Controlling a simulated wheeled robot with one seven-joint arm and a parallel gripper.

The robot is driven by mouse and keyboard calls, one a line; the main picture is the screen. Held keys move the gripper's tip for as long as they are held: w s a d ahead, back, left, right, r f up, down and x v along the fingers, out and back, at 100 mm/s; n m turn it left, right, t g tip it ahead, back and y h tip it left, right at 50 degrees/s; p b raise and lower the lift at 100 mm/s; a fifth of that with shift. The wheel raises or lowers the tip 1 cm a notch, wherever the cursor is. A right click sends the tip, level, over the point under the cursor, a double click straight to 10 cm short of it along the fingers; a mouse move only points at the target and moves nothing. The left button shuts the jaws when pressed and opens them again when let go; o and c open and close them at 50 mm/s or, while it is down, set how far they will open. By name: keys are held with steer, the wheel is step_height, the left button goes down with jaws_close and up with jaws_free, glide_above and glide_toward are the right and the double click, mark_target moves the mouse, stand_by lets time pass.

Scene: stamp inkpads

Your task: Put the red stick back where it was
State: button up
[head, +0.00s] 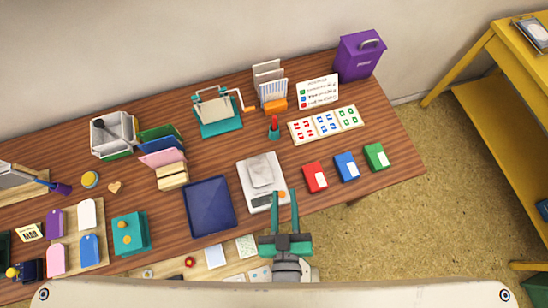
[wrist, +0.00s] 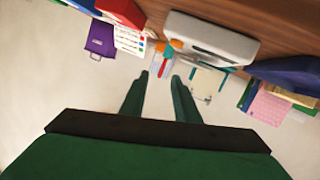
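The red stick (head: 275,121) stands upright in a small teal holder (head: 273,135) on the table, between the scale and the card of colored squares. It also shows in the upside-down wrist view (wrist: 162,67), beyond my fingertips, with the holder behind. My gripper (head: 284,195) is at the table's front edge, near the scale's front right corner. Its two green fingers stand apart in the wrist view (wrist: 160,77) with nothing between them. The gripper is open, empty and well apart from the stick.
The white scale (head: 248,182) lies between my gripper and the stick. Red (head: 315,177), blue (head: 347,167) and green (head: 376,157) inkpads lie to the right. A card of colored squares (head: 326,125) is right of the stick. A dark blue tray (head: 209,207) is at left.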

steer(key=s+a+r+m, duration=0.1)
steer(key=s+a+m, duration=0.1)
steer(key=s, duration=0.3)
steer(key=shift+s+a+r+m, duration=0.15)
steer(key=shift+s+a+m, duration=0.05)
steer(key=shift+a+m, duration=0.25)
steer(key=shift+d, duration=0.15)
steer(key=shift+s, duration=0.1)
